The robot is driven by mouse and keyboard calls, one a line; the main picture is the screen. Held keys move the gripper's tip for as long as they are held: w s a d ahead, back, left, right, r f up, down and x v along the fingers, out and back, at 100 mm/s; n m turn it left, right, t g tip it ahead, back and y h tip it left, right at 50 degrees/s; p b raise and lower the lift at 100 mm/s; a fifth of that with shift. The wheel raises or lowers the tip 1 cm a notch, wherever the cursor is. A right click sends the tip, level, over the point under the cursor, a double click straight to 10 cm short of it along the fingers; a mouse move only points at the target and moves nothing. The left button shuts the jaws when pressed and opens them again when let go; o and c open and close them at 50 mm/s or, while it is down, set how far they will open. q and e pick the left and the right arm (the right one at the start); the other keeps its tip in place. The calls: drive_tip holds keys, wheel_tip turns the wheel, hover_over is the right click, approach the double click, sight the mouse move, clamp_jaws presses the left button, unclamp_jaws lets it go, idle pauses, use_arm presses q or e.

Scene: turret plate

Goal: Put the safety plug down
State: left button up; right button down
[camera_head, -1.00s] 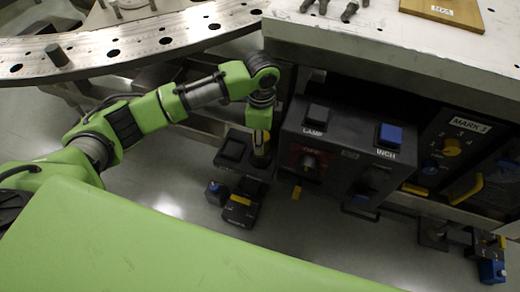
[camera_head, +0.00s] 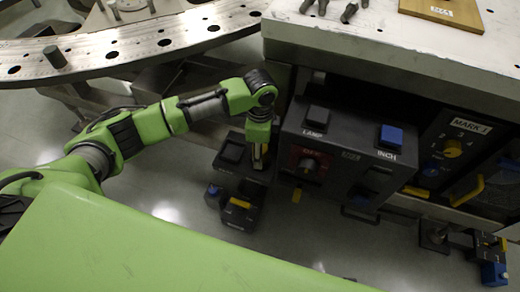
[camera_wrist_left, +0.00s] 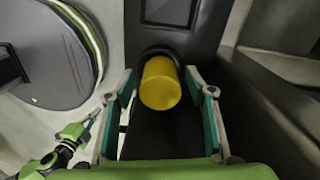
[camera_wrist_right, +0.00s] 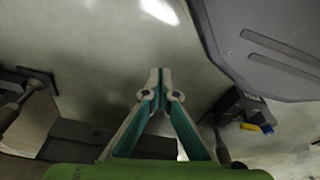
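A yellow cylindrical plug (camera_wrist_left: 160,84), which looks like the safety plug, stands in a round dark opening in a black holder (camera_wrist_left: 165,35) in the left wrist view. My left gripper (camera_wrist_left: 163,82) is open, with one finger on each side of the plug and a visible gap on both sides. In the head view the left gripper (camera_head: 259,160) points down beside the black control box and largely hides the plug. My right gripper (camera_wrist_right: 159,75) is shut with its tips together and nothing visible between them. It is outside the head view.
The control box (camera_head: 330,160) with LAMP and INCH buttons stands right of the left gripper, under the grey tabletop (camera_head: 400,50). A metal ring plate (camera_head: 120,45) lies at upper left. Small black boxes (camera_head: 240,212) sit below the gripper. A wooden board (camera_head: 445,10) lies on the tabletop.

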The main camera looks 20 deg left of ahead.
use_arm(q)
wheel_tip(320, 180, up, 12)
drive_tip(key=p, duration=0.2)
drive_tip(key=shift+r, duration=0.15)
use_arm(e)
drive_tip(key=s+f, duration=0.5)
drive_tip(key=shift+s+d, duration=0.25)
drive_tip(key=shift+d, duration=0.15)
drive_tip(key=shift+s, duration=0.1)
